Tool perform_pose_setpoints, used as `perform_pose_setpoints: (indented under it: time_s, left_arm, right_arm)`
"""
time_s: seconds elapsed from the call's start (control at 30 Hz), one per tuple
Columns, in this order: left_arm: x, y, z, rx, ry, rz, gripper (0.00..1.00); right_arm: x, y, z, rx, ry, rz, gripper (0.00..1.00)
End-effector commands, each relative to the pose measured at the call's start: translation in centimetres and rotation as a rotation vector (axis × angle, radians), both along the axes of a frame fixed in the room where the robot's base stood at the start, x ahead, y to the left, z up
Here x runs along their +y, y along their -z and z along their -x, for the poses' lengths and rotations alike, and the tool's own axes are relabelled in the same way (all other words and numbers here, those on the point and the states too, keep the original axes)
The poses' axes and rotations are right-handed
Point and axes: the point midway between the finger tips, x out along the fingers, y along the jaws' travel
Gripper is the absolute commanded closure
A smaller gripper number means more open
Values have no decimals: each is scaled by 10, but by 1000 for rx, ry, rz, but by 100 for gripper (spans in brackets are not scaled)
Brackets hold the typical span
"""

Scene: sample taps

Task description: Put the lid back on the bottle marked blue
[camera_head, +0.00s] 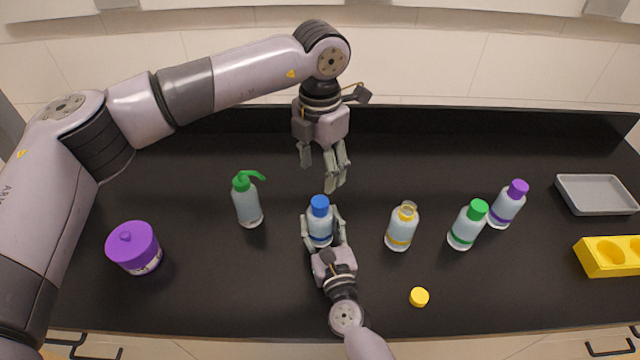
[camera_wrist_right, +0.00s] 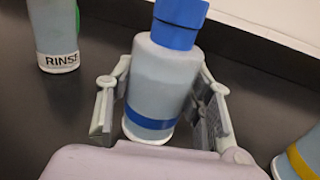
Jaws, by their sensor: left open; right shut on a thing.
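The bottle marked blue (camera_head: 320,229) stands upright near the middle of the counter, with a blue band. The blue lid (camera_head: 319,205) sits on its top; in the right wrist view the lid (camera_wrist_right: 180,24) shows a thin dark line around it, and I cannot tell whether it is fully tight. My right gripper (camera_head: 322,222) is shut on this bottle from the front, one finger on each side of its body (camera_wrist_right: 158,85). My left gripper (camera_head: 321,172) is open and empty, pointing down above and behind the bottle, apart from the lid.
A green-topped wash bottle (camera_head: 247,203) stands left, a purple-lidded jar (camera_head: 135,248) further left. An open yellow-banded bottle (camera_head: 401,229) stands right, with a yellow lid (camera_head: 419,297) in front. Green-capped (camera_head: 467,226) and purple-capped (camera_head: 506,207) bottles, a grey tray (camera_head: 598,211) and yellow rack (camera_head: 610,266) are further right.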

Motion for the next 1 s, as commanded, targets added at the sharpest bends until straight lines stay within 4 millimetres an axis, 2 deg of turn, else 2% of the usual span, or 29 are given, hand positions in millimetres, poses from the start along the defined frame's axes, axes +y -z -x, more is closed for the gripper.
perform_pose_setpoints:
  time_s: [0.03, 0.2, 0.53, 0.57, 0.9, 1.0]
  left_arm:
    - [0, -10, 0, -1, 0, 0, 46]
    - [0, -27, 0, -1, 0, -1, 46]
    - [0, -31, 0, 1, 0, 0, 46]
    - [0, -31, 0, 1, 0, 0, 46]
    - [0, -30, 0, 1, 0, 0, 46]
    - [0, -30, 0, 1, 0, 0, 46]
  right_arm:
    - [0, 0, 0, 0, 0, 0, 100]
    - [0, 0, 0, 0, 0, 0, 100]
    - [0, 0, 0, 0, 0, 0, 100]
    - [0, 0, 0, 0, 0, 0, 52]
    - [0, 0, 0, 0, 0, 0, 29]
    - [0, 0, 0, 0, 0, 0, 29]
